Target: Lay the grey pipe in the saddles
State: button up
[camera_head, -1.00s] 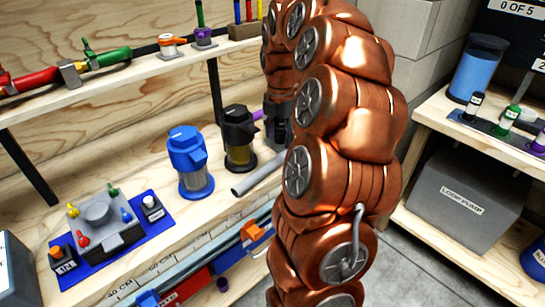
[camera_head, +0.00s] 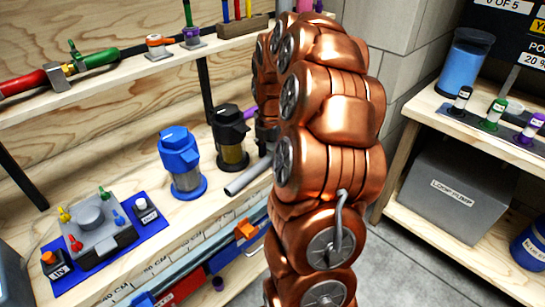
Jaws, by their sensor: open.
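The grey pipe (camera_head: 247,177) lies on the wooden bench, to the right of the blue filter housing; its right end is hidden behind my copper-coloured arm. My gripper (camera_head: 265,136) shows only as a dark part at the arm's left edge, above and close to the pipe. It is open, its fingertips are mostly hidden, and I cannot tell whether it touches the pipe. On the upper shelf, small orange (camera_head: 158,42) and purple (camera_head: 192,38) fittings stand on grey bases; I cannot tell whether these are the saddles.
The blue filter (camera_head: 180,165) and black filter (camera_head: 231,140) stand close left of the pipe. A grey device on a blue mat (camera_head: 63,281) is at the left. A grey box (camera_head: 445,190) sits on the right-hand shelf. Grey floor separates the benches.

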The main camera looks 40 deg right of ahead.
jog(key=shift+c, duration=0.3)
grip_shut()
jog(key=shift+r, duration=0.1)
